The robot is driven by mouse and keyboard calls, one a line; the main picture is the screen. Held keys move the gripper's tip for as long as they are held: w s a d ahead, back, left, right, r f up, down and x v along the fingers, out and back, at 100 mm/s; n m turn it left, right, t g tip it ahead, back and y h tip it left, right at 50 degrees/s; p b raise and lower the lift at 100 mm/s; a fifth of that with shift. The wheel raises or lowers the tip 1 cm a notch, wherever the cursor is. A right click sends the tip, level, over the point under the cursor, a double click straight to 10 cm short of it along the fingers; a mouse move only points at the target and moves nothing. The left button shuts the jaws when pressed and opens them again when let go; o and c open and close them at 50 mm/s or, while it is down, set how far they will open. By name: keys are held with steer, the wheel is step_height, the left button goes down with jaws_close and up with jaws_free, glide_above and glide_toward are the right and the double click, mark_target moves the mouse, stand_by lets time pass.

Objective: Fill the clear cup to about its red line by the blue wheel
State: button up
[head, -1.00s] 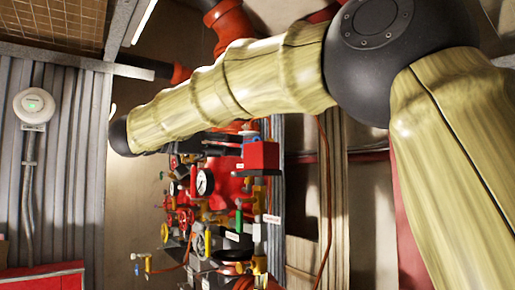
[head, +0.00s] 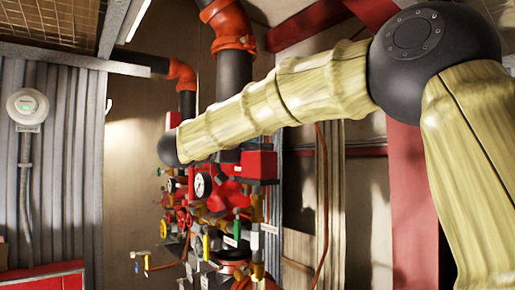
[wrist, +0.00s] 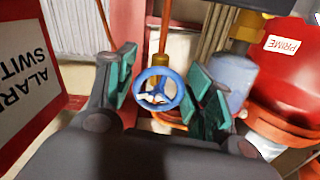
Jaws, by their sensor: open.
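The blue wheel (wrist: 158,88) is a small handwheel with a spoked hub, in the middle of the wrist view. My gripper (wrist: 161,72) is open, with teal pads on both fingers. In the wrist view the wheel shows in the gap between the fingers. They do not appear to touch it, and I cannot tell how far away it is. In the head view my arm reaches toward the pipework, and the gripper is hidden. I cannot make out the clear cup or its red line in either view.
A red vessel labelled PRIME (wrist: 290,60) stands right of my gripper, and a red-framed alarm sign (wrist: 28,75) is close on the left. A blue-grey fitting (wrist: 235,77) sits near the right finger. The head view shows a gauge (head: 202,185) and crowded valves.

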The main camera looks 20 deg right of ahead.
steer(key=shift+a, duration=0.1)
steer(key=shift+c, duration=0.4)
steer(key=c, duration=0.7)
steer(key=shift+b, duration=0.55)
steer(key=o, duration=0.8)
steer(key=v, duration=1.2)
steer(key=shift+r, duration=0.1)
